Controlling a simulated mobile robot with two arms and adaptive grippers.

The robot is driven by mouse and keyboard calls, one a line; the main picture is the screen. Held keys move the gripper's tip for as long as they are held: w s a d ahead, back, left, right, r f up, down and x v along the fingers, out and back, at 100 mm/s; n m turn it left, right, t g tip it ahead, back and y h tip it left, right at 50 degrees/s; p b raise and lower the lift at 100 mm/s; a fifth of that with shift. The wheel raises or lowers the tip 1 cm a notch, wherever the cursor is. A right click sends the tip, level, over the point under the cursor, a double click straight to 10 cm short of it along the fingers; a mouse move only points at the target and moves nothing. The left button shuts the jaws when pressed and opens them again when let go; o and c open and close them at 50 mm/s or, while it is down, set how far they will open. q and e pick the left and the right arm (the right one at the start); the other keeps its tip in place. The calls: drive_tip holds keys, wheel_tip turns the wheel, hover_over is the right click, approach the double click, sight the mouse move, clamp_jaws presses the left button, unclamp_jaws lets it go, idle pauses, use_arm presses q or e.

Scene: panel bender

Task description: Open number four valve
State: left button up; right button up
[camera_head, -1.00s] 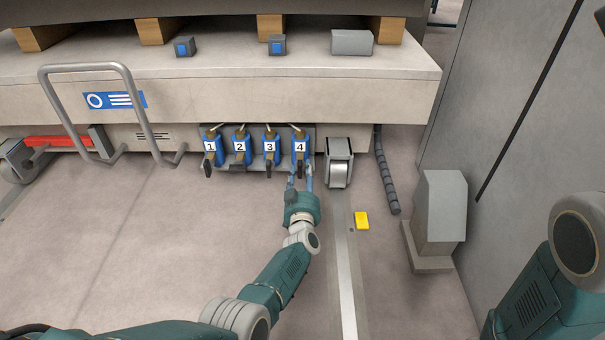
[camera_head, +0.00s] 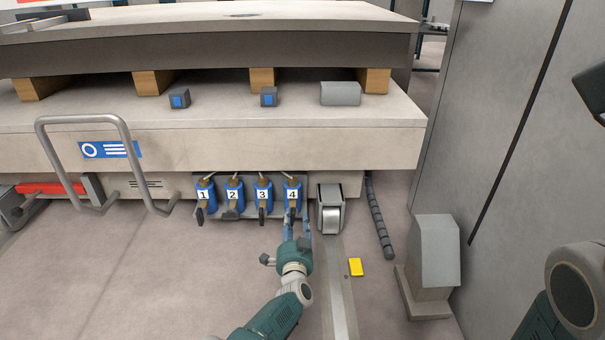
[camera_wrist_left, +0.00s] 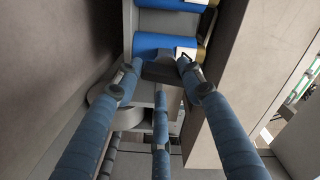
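The number four valve (camera_head: 292,193) is the rightmost blue valve in the row under the machine's ledge, with a white label "4". My left gripper (camera_head: 296,222) is just below it, fingers pointing up at it. In the left wrist view, a dark handle (camera_wrist_left: 160,70) lies between the gripper's fingertips (camera_wrist_left: 157,78), in front of a blue valve body (camera_wrist_left: 160,44). The fingers are spread, with a gap at the left finger; the right fingertip is close to the handle, and contact is unclear.
Valves one (camera_head: 205,195), two (camera_head: 234,193) and three (camera_head: 263,192) stand in line to the left. A metal roller foot (camera_head: 331,210) is close on the right, then a dark hose (camera_head: 377,215) and a grey box (camera_head: 436,255). A yellow block (camera_head: 356,267) lies on the floor.

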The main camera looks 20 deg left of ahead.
use_arm(q)
drive_tip(key=m, duration=0.2)
drive_tip(key=shift+a+r+m, duration=0.1)
drive_tip(key=shift+a+m, duration=0.05)
drive_tip(key=shift+m, duration=0.15)
drive_tip(key=shift+m+b, duration=0.3)
drive_tip(key=shift+m, duration=0.7)
drive_tip(key=shift+a+m+b, duration=0.1)
drive_tip(key=shift+m+b, duration=1.1)
drive_tip(key=shift+m, duration=0.2)
drive_tip(key=p+v, duration=1)
drive_tip(key=v, duration=0.1)
drive_tip(key=s+d+r+n+t+p, duration=0.1)
drive_tip(key=s+r+n+t+p, duration=0.1)
drive_tip(key=r, duration=0.8)
drive_tip(key=s+d+r+n+t+h+p, duration=0.1)
drive_tip(key=s+d+r+n+t+p, duration=0.1)
drive_tip(key=r, duration=0.9)
drive_tip(key=s+d+r+n+t+p, duration=0.1)
drive_tip(key=s+d+r+n+t, duration=0.1)
drive_tip(key=r, duration=0.9)
drive_tip(key=s+n+t, duration=0.1)
drive_tip(key=s+n, duration=0.1)
drive_tip(key=n, duration=0.1)
drive_tip(key=shift+s+n+h+p, duration=0.2)
drive_tip(key=shift+n+h+p, duration=0.1)
drive_tip(key=shift+p, duration=0.1)
drive_tip(key=shift+f, duration=0.1)
